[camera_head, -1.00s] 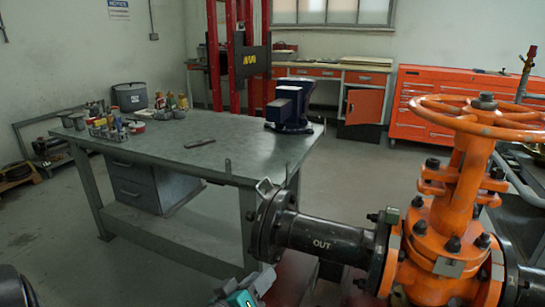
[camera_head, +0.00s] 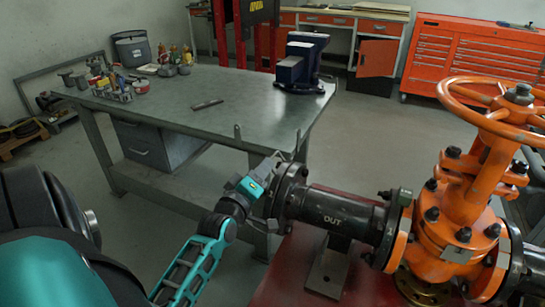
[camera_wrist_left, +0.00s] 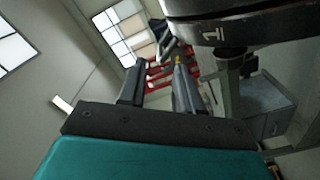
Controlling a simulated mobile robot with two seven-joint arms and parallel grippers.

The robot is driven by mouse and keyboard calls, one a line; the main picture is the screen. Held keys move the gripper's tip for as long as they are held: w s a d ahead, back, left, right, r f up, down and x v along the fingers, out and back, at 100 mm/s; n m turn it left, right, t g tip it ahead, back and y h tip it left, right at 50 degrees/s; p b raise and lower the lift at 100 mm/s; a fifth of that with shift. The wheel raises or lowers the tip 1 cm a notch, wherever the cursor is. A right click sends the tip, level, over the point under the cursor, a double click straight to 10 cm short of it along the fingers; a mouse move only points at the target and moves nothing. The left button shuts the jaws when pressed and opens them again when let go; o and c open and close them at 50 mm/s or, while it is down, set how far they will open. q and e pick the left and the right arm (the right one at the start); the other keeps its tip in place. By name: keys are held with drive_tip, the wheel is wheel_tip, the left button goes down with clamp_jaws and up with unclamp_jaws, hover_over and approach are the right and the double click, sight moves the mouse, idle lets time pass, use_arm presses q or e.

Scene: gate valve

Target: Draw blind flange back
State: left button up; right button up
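The dark round blind flange (camera_head: 283,192) is at the left end of the black pipe marked OUT (camera_head: 336,214), against the pipe's end flange. My left gripper (camera_head: 266,168) is at the flange's upper left edge, by a small handle-like bracket. I cannot tell whether it touches. In the left wrist view the two fingers (camera_wrist_left: 160,88) stand apart, with background showing between them. A dark curved rim marked 1, seemingly the flange (camera_wrist_left: 235,30), fills the top right of that view. My right gripper is not in view.
The orange gate valve (camera_head: 465,215) with its handwheel (camera_head: 490,100) stands right of the pipe. A metal workbench (camera_head: 210,115) with a blue vise (camera_head: 300,65) is behind my left gripper. A red surface (camera_head: 285,265) lies under the pipe.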

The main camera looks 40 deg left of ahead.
sight(272, 157)
use_arm(q)
drive_tip(key=x, duration=0.6)
drive_tip(key=shift+w, duration=0.3)
drive_tip(key=shift+c, duration=0.4)
drive_tip(key=shift+a, duration=0.1)
drive_tip(key=c, duration=0.4)
clamp_jaws()
drive_tip(key=shift+r, duration=0.1)
